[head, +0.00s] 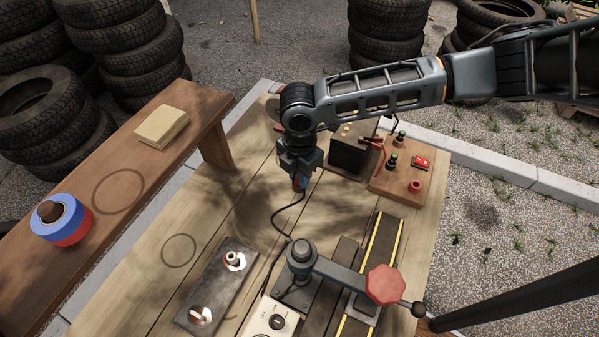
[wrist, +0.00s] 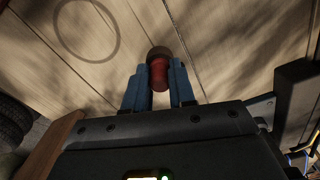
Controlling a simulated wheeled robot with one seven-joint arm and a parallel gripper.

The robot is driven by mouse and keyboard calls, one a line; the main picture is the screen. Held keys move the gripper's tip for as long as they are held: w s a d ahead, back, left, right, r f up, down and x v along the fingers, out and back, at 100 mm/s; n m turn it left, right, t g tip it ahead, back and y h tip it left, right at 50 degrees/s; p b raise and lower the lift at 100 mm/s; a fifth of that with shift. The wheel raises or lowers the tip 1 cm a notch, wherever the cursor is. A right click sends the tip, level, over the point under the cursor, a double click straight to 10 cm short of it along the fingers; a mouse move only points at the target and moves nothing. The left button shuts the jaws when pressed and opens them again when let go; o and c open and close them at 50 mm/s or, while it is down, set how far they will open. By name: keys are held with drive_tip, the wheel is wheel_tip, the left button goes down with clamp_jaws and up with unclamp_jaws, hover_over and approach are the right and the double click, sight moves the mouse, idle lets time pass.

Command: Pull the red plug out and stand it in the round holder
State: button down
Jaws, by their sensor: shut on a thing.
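My gripper (head: 299,182) points down above the wooden table, left of the dark box. In the wrist view its blue fingers (wrist: 158,88) are shut on the red plug (wrist: 158,74), one on each side. The plug has a darker brownish end beyond the fingertips. In the head view the plug is mostly hidden by the fingers. A black cable (head: 276,217) curves from below the gripper toward the clamp. A dark metal plate (head: 216,287) carries a round whitish fitting (head: 233,259) and a second whitish one (head: 201,314). I cannot tell which thing is the round holder.
A clamp with a red knob (head: 384,284) stands at the table's front. A dark box (head: 351,157) and a wooden board (head: 395,184) with terminals are behind it. A bench at left holds a blue-and-red round object (head: 66,222) and a tan block (head: 162,127). The table's left middle is clear.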

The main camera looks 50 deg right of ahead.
drive_tip(key=c, duration=0.9)
unclamp_jaws()
drive_tip(key=shift+o, duration=0.5)
drive_tip(key=o, duration=0.4)
drive_tip(key=shift+r, duration=3.55)
drive_tip(key=shift+f, duration=0.1)
